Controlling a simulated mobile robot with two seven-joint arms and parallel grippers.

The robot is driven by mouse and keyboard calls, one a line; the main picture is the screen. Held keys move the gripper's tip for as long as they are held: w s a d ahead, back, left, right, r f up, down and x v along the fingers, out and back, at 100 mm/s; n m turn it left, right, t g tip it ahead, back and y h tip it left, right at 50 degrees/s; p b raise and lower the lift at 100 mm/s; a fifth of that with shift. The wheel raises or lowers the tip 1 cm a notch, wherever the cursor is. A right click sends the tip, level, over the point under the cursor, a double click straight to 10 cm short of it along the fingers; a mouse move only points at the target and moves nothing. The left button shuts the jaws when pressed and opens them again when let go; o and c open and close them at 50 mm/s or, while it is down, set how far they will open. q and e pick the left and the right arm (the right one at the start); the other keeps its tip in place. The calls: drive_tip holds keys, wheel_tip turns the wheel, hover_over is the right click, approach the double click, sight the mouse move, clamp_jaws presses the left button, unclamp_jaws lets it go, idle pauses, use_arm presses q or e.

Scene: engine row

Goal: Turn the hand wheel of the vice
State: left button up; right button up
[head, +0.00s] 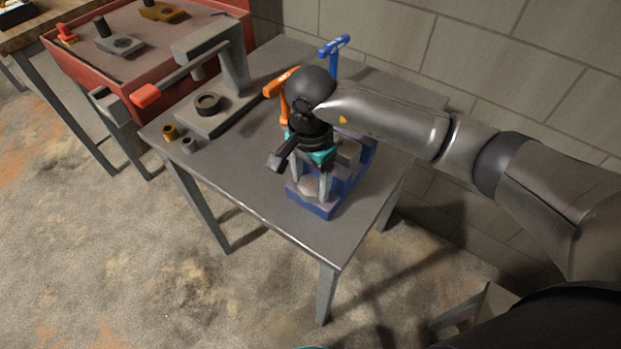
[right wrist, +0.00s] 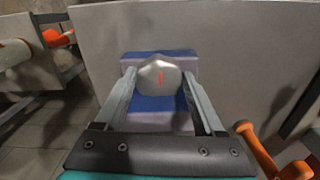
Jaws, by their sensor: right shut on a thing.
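The blue vice (head: 318,206) stands near the front right corner of the grey metal table (head: 250,170). Its grey hand wheel (head: 308,187) has a red mark and faces the table's front edge. In the right wrist view the hand wheel (right wrist: 159,77) sits between my two fingers, with the blue vice body (right wrist: 155,103) behind it. My right gripper (head: 309,186) reaches down from above and is shut on the hand wheel, one finger on each side. The arm and hand hide part of the vice. My left gripper is not in view.
An orange-handled tool (head: 284,95) and a blue hammer-like tool (head: 333,48) stand behind the vice. A grey press with a red-ended lever (head: 146,95) and small bushings (head: 169,132) are at the table's left. A red-sided bench (head: 90,72) adjoins. A block wall (head: 480,60) lies behind.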

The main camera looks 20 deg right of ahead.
sight(310, 185)
drive_tip(key=shift+c, duration=0.5)
drive_tip(key=shift+m, duration=0.7)
drive_tip(key=o, duration=1.3)
drive_tip(key=shift+o, duration=0.2)
drive_tip(key=shift+r, duration=0.1)
wheel_tip(310, 185, up, 15)
drive_tip(key=shift+p, duration=0.35)
